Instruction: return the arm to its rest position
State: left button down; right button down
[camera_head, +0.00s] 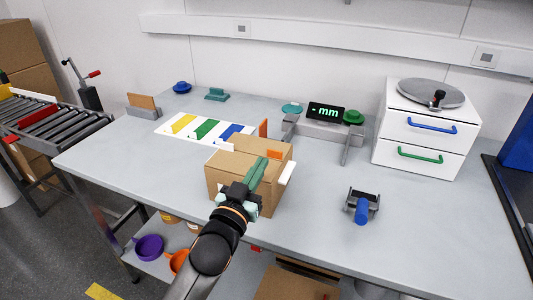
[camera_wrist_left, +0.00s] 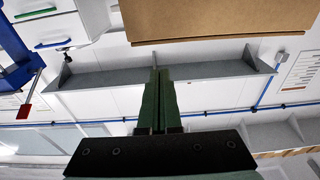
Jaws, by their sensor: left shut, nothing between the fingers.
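My left gripper (camera_head: 261,164) has dark green fingers. They are pressed together with nothing between them. In the head view the gripper overlaps a cardboard box (camera_head: 222,167) near the front middle of the table, and hides part of it. I cannot tell whether it touches the box. In the left wrist view the closed fingers (camera_wrist_left: 159,80) point up the picture, and a brown cardboard surface (camera_wrist_left: 215,18) shows beyond them at the top. My right gripper is not in view.
A white drawer cabinet (camera_head: 415,146) stands at the right, and a gauge with an "mm" display (camera_head: 326,112) stands at the back. A small grey holder with a blue cylinder (camera_head: 361,211) is right of the box. A white mat (camera_head: 170,132) with coloured strips lies behind left.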

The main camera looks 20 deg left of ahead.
pick_arm(q)
jog(key=s+a+f+g+y, duration=0.1)
jog(key=s+a+f+g, duration=0.2)
jog(key=s+f+g, duration=0.8)
jog(key=s+d+f+m+g, duration=0.1)
jog(key=s+f+g, duration=0.1)
jog(key=s+f, duration=0.5)
jog(key=s+f+g, duration=0.3)
jog(key=s+f, duration=0.3)
jog(key=s, duration=0.4)
jog(key=w+d+f+t+h+p, duration=0.2)
jog(key=w+d+f+t+p, duration=0.1)
jog(key=d+f+t+p, duration=0.1)
jog(key=shift+w+d+f+m+t+h+p, duration=0.3)
jog(key=shift+w+f+t+h+p, duration=0.1)
jog(key=shift+f+t+p, duration=0.4)
jog(key=shift+r, duration=0.15)
